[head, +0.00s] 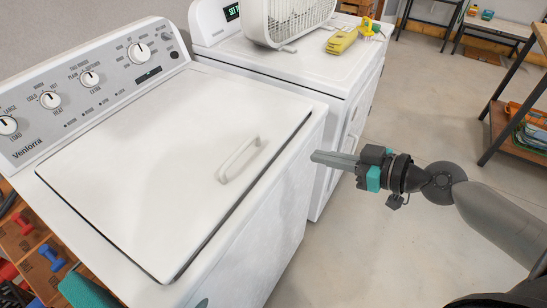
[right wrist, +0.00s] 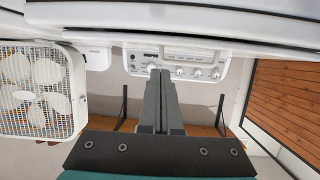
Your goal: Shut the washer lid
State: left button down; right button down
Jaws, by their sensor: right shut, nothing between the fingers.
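The white washer (head: 265,205) stands at the left of the head view, its control panel along the back. Its lid (head: 150,150) lies down, flat over the top, with a thin dark gap along its front and side edges. I cannot tell if it is fully seated. A white handle (head: 240,160) stands on the lid near its front edge. My right gripper (head: 313,157) is shut and empty, pointing left, to the right of the handle and apart from it in the picture. Its shut fingers also show in the right wrist view (right wrist: 159,75).
A second white appliance (head: 335,75) stands beside the washer, bearing a box fan (head: 290,18) and a yellow tool (head: 341,41). A shelf (head: 515,130) stands at the right. Dumbbells (head: 51,257) lie at the lower left. The concrete floor (head: 425,115) is clear between.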

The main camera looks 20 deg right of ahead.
jog(key=shift+n+y, duration=0.5)
jog(key=shift+y, duration=0.2)
jog(key=w+a+p, duration=0.1)
jog(key=w+a, duration=0.1)
jog(key=a, duration=0.1)
jog(key=w+a+p, duration=0.1)
jog(key=w+a, duration=0.1)
jog(key=w+a+p, duration=0.1)
jog(key=w+a, duration=0.2)
jog(key=shift+a+r, duration=0.3)
notch_tip(320, 180, down, 3)
jog(key=shift+s+r+b, duration=0.1)
jog(key=shift+b, duration=0.5)
jog(key=shift+f, duration=0.75)
jog(key=shift+b, duration=0.35)
